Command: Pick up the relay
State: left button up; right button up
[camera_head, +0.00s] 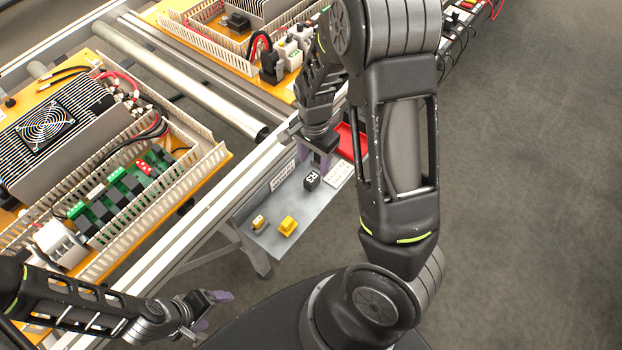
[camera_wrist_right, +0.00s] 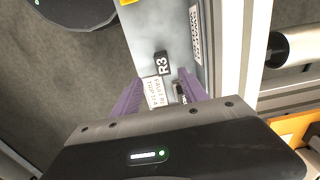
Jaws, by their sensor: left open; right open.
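A small black relay marked R3 (camera_head: 312,180) stands on the grey side shelf (camera_head: 272,238). It also shows in the right wrist view (camera_wrist_right: 161,63), a little beyond the fingertips. My right gripper (camera_head: 317,160) is open with purple fingers, above the shelf just behind the relay in the head view. In the right wrist view, the open gripper (camera_wrist_right: 160,84) has a white printed label (camera_wrist_right: 156,92) and a dark, partly hidden object (camera_wrist_right: 179,92) showing between its fingers. My left gripper (camera_head: 208,306) is open and empty at the lower left, away from the shelf.
Two yellow parts (camera_head: 288,225) lie on the shelf's near end. A red tray (camera_head: 346,140) is partly hidden behind my right arm. At the left, an orange panel (camera_head: 222,168) carries slotted ducts, a fan unit (camera_head: 45,125) and a row of black relays (camera_head: 100,212).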

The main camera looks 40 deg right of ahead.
aim_at(312, 177)
jog(key=shift+f, duration=1.1)
jog(key=f, duration=0.5)
jog(key=shift+w+f, duration=0.15)
jog(key=shift+w, duration=0.1)
grip_shut()
